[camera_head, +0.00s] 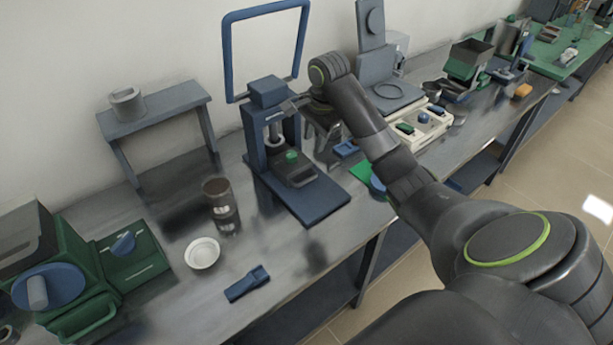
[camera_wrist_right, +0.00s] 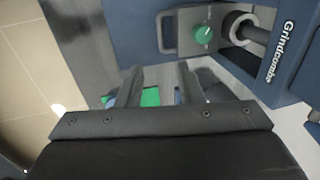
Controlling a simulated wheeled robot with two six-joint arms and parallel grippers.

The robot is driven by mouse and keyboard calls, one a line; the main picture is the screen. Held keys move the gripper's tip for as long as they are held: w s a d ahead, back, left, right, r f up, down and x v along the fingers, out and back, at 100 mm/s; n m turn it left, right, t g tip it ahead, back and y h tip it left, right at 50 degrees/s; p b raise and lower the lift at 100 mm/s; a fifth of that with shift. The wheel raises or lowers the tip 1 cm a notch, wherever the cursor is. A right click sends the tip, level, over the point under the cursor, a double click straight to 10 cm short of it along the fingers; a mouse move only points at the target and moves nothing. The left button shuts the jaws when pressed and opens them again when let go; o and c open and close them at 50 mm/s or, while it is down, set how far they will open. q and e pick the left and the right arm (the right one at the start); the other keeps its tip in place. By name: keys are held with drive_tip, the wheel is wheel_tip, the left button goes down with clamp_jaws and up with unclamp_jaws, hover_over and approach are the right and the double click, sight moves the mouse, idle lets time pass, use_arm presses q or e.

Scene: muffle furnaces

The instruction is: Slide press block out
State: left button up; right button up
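The blue press (camera_head: 270,130) stands on the bench with its base plate reaching forward. The press block is a grey block (camera_head: 298,178) with a green knob on top, sitting on the base under the ram. In the right wrist view the block (camera_wrist_right: 186,20) shows a loop handle at its left end, and the press frame is at the right. My right gripper (camera_wrist_right: 158,78) is open and empty, its two fingers apart and clear of the handle. In the head view the right gripper (camera_head: 300,104) is beside the press, partly hidden by the wrist. My left gripper is not in view.
A blue upright frame (camera_head: 228,60) rises behind the press. A white device (camera_head: 425,128) stands to the right. The bench front is mostly clear.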

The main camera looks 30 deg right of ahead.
sight(306, 181)
drive_tip(key=w+f, duration=0.1)
drive_tip(key=f, duration=0.4)
drive_tip(key=w+f, duration=0.1)
drive_tip(key=f, duration=0.5)
drive_tip(key=w+f, duration=0.1)
drive_tip(key=f, duration=0.4)
drive_tip(key=shift+w+a+f+p, duration=0.15)
drive_tip(key=shift+f+p, duration=0.15)
drive_tip(key=shift+p, duration=0.05)
clamp_jaws()
